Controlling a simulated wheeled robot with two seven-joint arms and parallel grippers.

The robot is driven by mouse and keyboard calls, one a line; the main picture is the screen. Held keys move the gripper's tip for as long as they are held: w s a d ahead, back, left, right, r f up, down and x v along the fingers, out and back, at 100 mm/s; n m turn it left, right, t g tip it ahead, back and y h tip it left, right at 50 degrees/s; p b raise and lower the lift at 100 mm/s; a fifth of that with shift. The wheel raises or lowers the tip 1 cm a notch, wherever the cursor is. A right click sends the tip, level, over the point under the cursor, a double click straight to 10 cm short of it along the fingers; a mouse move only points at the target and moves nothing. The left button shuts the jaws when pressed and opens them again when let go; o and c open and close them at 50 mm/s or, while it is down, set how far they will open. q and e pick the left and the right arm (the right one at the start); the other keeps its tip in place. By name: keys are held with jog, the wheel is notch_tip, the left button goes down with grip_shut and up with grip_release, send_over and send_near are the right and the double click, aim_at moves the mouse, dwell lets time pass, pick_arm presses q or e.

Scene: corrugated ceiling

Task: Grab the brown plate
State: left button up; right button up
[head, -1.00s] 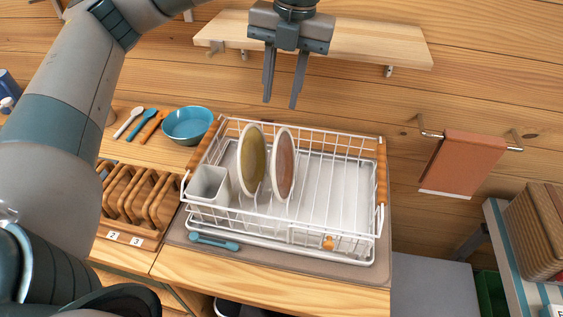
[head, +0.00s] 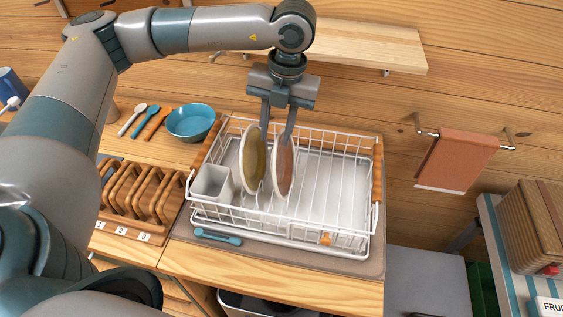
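Two plates with white rims stand on edge, side by side, in the white wire dish rack (head: 335,235). The right one is reddish brown (head: 285,170); the left one is olive-yellow (head: 255,168). My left gripper (head: 276,136) points down over the rack with its fingers apart and nothing visible between them. Its left fingertip is by the olive plate's upper edge, and its right fingertip overlaps the top of the reddish-brown plate. I cannot tell whether either finger touches a plate. My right gripper is not in view.
A grey-white cup (head: 212,184) stands in the rack's left end. A blue bowl (head: 191,122) and utensils are behind left, with a wooden slotted holder (head: 142,193) at left. A wall shelf (head: 370,45) is behind the gripper. The rack's right side is empty.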

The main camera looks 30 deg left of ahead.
aim_at(278, 137)
pick_arm(q)
jog(key=shift+w+f+p, duration=0.4)
jog(key=shift+f+p, duration=0.45)
jog(key=shift+p, duration=0.3)
jog(key=f, duration=0.1)
jog(key=f+p, duration=0.1)
jog(key=f, duration=0.1)
jog(key=shift+w+a+f+p, duration=0.15)
jog(key=shift+a+p, duration=0.1)
jog(key=shift+p, duration=0.1)
jog(key=shift+f, duration=0.1)
jog(key=shift+c, duration=0.2)
grip_shut()
jog(key=shift+f, duration=0.1)
